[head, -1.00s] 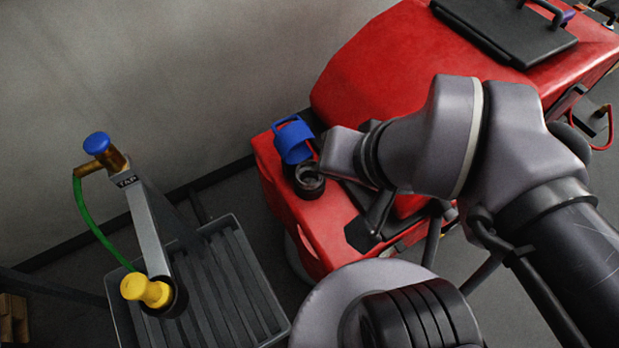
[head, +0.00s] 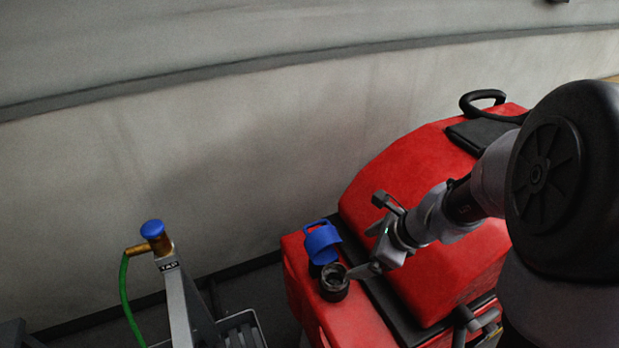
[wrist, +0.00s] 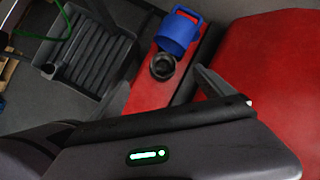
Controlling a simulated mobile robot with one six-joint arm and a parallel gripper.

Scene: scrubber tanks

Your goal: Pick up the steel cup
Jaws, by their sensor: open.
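I cannot pick out a steel cup in either view. My gripper (head: 368,250) is open, with nothing seen between its fingers. It hangs over the red machine (head: 430,185), just right of a dark round filler neck (head: 334,282). A blue cap with a loop handle (head: 322,243) stands tilted behind that neck. In the wrist view, the dark neck (wrist: 163,67) and blue cap (wrist: 176,35) lie above and left of a grey finger (wrist: 212,82); the rest of the gripper is hard to make out.
A grey stand with a blue-topped brass tap (head: 154,238) and green hose (head: 125,295) is at lower left. A ribbed grey tray (wrist: 95,60) lies left of the machine. A pale wall (head: 200,150) runs behind. A black handle (head: 482,100) rises on the machine.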

